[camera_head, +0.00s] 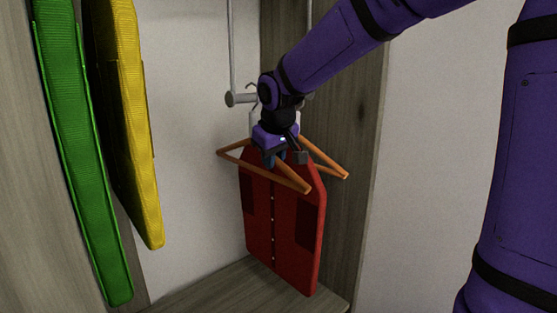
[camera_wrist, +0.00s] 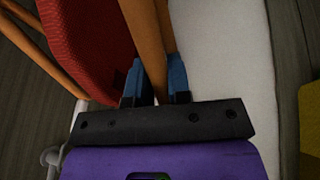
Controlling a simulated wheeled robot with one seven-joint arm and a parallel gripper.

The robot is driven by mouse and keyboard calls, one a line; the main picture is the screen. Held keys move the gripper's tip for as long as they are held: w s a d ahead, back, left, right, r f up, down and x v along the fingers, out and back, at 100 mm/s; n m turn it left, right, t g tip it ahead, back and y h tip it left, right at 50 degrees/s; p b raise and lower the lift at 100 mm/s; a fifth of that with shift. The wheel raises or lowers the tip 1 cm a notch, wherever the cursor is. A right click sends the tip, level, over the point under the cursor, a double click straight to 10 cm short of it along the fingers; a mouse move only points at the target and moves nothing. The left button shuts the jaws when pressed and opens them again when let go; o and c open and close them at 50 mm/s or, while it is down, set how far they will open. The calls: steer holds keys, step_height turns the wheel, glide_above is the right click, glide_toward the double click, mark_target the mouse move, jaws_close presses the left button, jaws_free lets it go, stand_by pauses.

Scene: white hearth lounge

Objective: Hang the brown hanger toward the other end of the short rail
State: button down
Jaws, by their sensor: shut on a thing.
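My gripper (camera_head: 272,160) is shut on a bare brown wooden hanger (camera_head: 292,177). In the wrist view its two blue fingers (camera_wrist: 158,82) pinch a bar of the brown hanger (camera_wrist: 148,38). The short rail (camera_head: 240,99) is a grey bar hung on thin rods, mostly hidden behind my wrist. A thin hook shows near its left end; I cannot tell which hanger it belongs to or whether the held hanger touches the rail. A red garment (camera_head: 283,225) hangs close beside the held hanger, with another brown hanger (camera_head: 328,164) at it.
A green garment (camera_head: 82,150) and a yellow garment (camera_head: 130,110) hang at the left, nearer the camera. A grey wood side panel (camera_head: 352,150) stands behind on the right. A wooden shelf (camera_head: 215,290) lies below. The white back wall (camera_head: 195,200) shows between the yellow and red garments.

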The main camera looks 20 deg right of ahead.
steer(key=shift+w+a, duration=0.3)
steer(key=shift+w, duration=0.6)
steer(key=shift+f, duration=0.75)
steer(key=c, duration=1)
jaws_free()
